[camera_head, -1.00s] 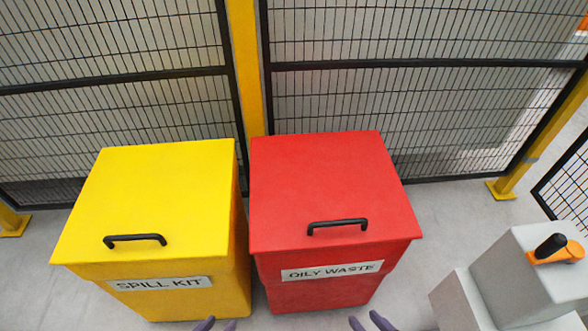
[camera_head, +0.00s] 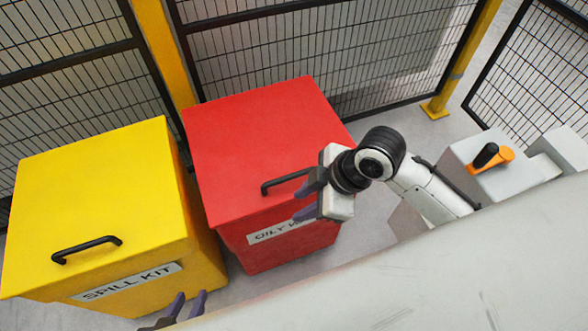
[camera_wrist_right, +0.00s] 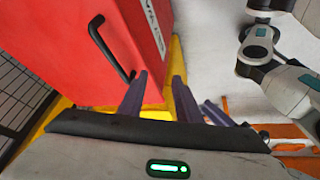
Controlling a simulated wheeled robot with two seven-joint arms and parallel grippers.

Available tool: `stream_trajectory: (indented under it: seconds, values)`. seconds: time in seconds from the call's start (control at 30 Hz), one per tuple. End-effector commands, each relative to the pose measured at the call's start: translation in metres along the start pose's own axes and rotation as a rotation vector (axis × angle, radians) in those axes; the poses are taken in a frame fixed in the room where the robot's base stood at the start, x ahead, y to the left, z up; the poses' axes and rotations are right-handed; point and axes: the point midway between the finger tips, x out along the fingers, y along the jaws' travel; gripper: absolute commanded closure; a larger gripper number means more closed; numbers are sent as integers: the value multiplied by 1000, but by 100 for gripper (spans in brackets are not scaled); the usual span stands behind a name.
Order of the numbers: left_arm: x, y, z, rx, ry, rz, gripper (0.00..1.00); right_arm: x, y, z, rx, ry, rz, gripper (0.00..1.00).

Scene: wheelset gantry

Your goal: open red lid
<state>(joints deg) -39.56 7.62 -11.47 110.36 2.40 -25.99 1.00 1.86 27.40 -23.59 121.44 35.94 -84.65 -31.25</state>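The red lid (camera_head: 250,140) lies closed on the red bin marked OILY WASTE (camera_head: 290,250) in the head view. Its black handle (camera_head: 283,182) is near the front edge, its right end hidden by my right gripper (camera_head: 304,200). That gripper is open, its purple fingers apart beside the handle's right end. In the right wrist view, the handle (camera_wrist_right: 109,50) lies left of the open fingers, with nothing between them. My left gripper (camera_head: 190,298) shows at the bottom of the head view, its fingers apart and empty, in front of the bins.
A yellow SPILL KIT bin (camera_head: 95,190) with its own black handle stands close to the left. A mesh fence (camera_head: 330,50) with yellow posts runs behind. A grey box (camera_head: 500,177) with an orange and black lever stands at the right. Some floor is clear right of the red bin.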

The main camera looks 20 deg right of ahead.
Motion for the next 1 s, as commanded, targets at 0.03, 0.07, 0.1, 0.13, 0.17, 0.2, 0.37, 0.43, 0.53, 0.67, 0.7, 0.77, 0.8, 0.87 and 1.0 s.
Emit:
stream_trajectory:
  seconds: [0.03, 0.07, 0.1, 0.13, 0.17, 0.2, 0.37, 0.43, 0.53, 0.67, 0.7, 0.77, 0.8, 0.87, 1.0]
  values:
    - [0, 0, -1, 0, 1, -1, 69, -3, 22, -2, -100, -5, -10, 69]
    - [0, -1, -1, 0, 2, -1, 69, -5, 31, -4, -154, -6, -23, 69]
    - [0, -1, -2, 0, 3, -2, 69, -9, 43, -4, -217, -6, -40, 69]
    - [0, -1, -2, 1, 4, -2, 69, -12, 52, -4, -258, -5, -49, 69]
    - [0, -2, -2, 1, 5, -3, 69, -16, 61, -4, -294, -4, -57, 69]
    - [0, -2, -3, 1, 6, -3, 69, -20, 71, -4, -334, -4, -67, 69]
    - [0, -3, -7, 2, 14, -5, 69, -38, 100, -2, -425, 6, -87, 69]
    - [0, -3, -8, 2, 16, -5, 69, -40, 105, -2, -440, 9, -91, 69]
    - [1, -4, -9, 2, 17, -6, 69, -36, 106, -2, -448, 13, -95, 69]
    - [2, -4, -8, 3, 17, -6, 69, -17, 103, -2, -448, 15, -97, 69]
    - [3, -4, -7, 3, 16, -6, 69, -9, 103, -2, -447, 15, -97, 69]
    - [3, -4, -6, 3, 15, -5, 69, 3, 102, -2, -447, 16, -97, 69]
    - [4, -4, -6, 4, 14, -5, 69, 10, 101, -2, -446, 14, -96, 69]
    - [4, -3, -5, 4, 14, -5, 69, 22, 100, -2, -446, 16, -95, 69]
    - [5, -2, -4, 5, 14, -2, 69, 43, 98, -2, -446, 15, -94, 69]
